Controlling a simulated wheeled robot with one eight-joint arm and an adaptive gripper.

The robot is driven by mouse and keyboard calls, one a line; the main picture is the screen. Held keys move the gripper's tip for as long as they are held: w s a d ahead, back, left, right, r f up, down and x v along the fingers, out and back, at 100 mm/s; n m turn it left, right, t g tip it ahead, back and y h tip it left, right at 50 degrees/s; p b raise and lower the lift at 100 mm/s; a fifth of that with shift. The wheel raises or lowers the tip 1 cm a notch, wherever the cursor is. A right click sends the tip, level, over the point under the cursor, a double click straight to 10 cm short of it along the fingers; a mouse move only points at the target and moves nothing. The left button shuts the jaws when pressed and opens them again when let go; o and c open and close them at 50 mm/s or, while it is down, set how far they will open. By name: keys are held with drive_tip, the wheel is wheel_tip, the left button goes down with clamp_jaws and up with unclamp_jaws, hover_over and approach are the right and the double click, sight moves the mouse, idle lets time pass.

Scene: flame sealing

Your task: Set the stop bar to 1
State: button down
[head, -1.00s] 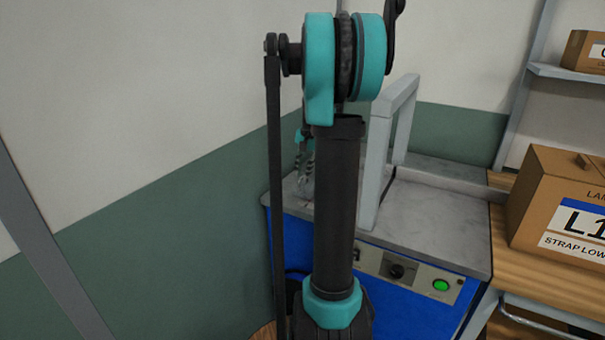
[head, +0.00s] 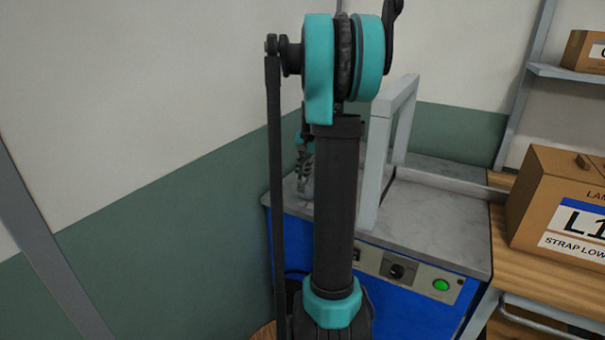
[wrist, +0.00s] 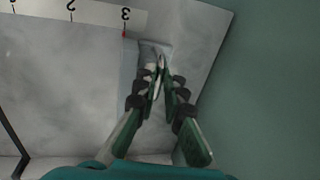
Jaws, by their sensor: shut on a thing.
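The stop bar (wrist: 130,62) is a pale blue-grey bar in the wrist view, lying on the grey machine top. Its red mark is at the 3 on the white scale strip (wrist: 98,12). In the head view my gripper (head: 304,168) is low over the left of the machine top, partly behind my arm.
The blue machine (head: 400,300) has a grey top, a knob and a green button (head: 440,285). An upright grey frame (head: 376,165) stands on it, right of my gripper. A cardboard box (head: 540,195) sits on the wooden table at right. A green-and-white wall is close at left.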

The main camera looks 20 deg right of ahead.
drive_tip(key=s+d, duration=0.4)
drive_tip(key=s, duration=0.1)
drive_tip(key=s+d, duration=0.2)
drive_tip(key=shift+s, duration=0.3)
drive_tip(key=c, duration=1.9)
unclamp_jaws()
drive_tip(key=shift+s+d+r, duration=0.15)
drive_tip(key=shift+s+r, duration=0.05)
drive_tip(key=shift+r, duration=1.05)
drive_tip(key=shift+s+d+r, duration=0.1)
drive_tip(key=shift+s+r, duration=0.1)
drive_tip(key=shift+r, duration=1)
drive_tip(key=shift+s+d+r, duration=0.15)
drive_tip(key=shift+s+r, duration=0.05)
drive_tip(key=shift+r, duration=1.05)
drive_tip(key=shift+o, duration=0.3)
